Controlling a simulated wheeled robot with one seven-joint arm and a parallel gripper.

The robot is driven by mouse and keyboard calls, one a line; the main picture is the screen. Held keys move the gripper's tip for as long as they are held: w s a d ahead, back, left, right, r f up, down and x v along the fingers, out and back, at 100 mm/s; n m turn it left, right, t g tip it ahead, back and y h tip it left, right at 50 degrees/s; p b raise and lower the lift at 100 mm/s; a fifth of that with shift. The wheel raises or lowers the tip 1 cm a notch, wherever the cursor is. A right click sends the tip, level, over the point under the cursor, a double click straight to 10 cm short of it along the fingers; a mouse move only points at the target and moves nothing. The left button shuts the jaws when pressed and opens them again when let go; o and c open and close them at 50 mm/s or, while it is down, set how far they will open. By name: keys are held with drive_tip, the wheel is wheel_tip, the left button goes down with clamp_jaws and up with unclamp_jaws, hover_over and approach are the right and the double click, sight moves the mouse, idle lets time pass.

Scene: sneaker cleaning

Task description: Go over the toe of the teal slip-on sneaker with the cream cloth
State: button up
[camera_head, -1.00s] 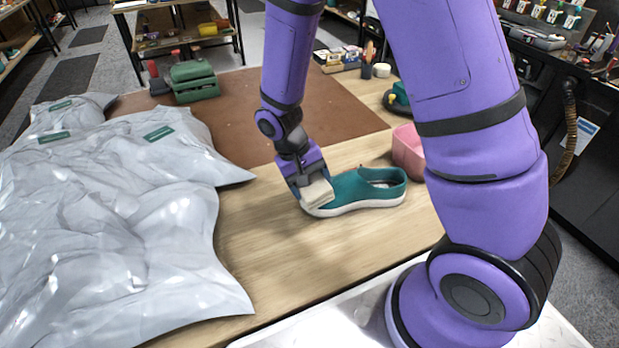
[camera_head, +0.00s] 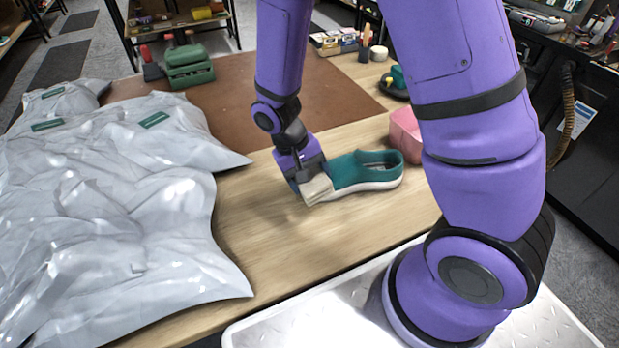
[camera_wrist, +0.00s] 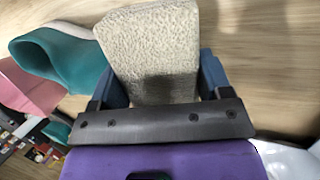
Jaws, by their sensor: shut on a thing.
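The teal slip-on sneaker (camera_head: 352,173) with a white sole stands upright on the wooden table, its toe pointing left. It also shows at the upper left of the wrist view (camera_wrist: 70,55). My gripper (camera_head: 308,182) is shut on the cream cloth (camera_head: 316,190), a folded pad, at the toe end of the sneaker. In the wrist view the cloth (camera_wrist: 152,50) fills the space between my fingers and covers the toe. Whether the cloth presses on the toe or only hovers against it, I cannot tell.
A pink container (camera_head: 405,133) stands just behind the sneaker's heel. Crumpled silvery-white bags (camera_head: 110,200) cover the left of the table. A green toolbox-like object (camera_head: 188,66) stands at the back by a brown mat (camera_head: 270,90). The wood in front of the sneaker is clear.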

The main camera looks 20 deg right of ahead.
drive_tip(key=shift+w+d, duration=0.35)
drive_tip(key=shift+w, duration=0.75)
drive_tip(key=shift+w+d, duration=0.4)
drive_tip(key=shift+w, duration=0.75)
drive_tip(key=shift+w+d, duration=0.35)
drive_tip(key=shift+w, duration=0.75)
drive_tip(key=shift+s+a, duration=0.45)
drive_tip(key=shift+s, duration=0.85)
drive_tip(key=shift+s+a, duration=0.4)
drive_tip(key=shift+s, duration=0.95)
drive_tip(key=shift+s+a, duration=0.45)
drive_tip(key=shift+s, duration=0.85)
drive_tip(key=shift+w+d, duration=0.45)
drive_tip(key=shift+w, duration=0.85)
drive_tip(key=shift+w+d, duration=0.4)
drive_tip(key=shift+w, duration=0.95)
drive_tip(key=shift+w+d, duration=0.45)
drive_tip(key=shift+w, duration=0.85)
drive_tip(key=shift+s+v, duration=0.25)
drive_tip(key=shift+v, duration=1.25)
drive_tip(key=shift+s+v, duration=0.2)
drive_tip(key=shift+v, duration=1.3)
drive_tip(key=shift+r, duration=0.15)
drive_tip(key=shift+s+v, duration=0.2)
drive_tip(key=shift+v, duration=1.25)
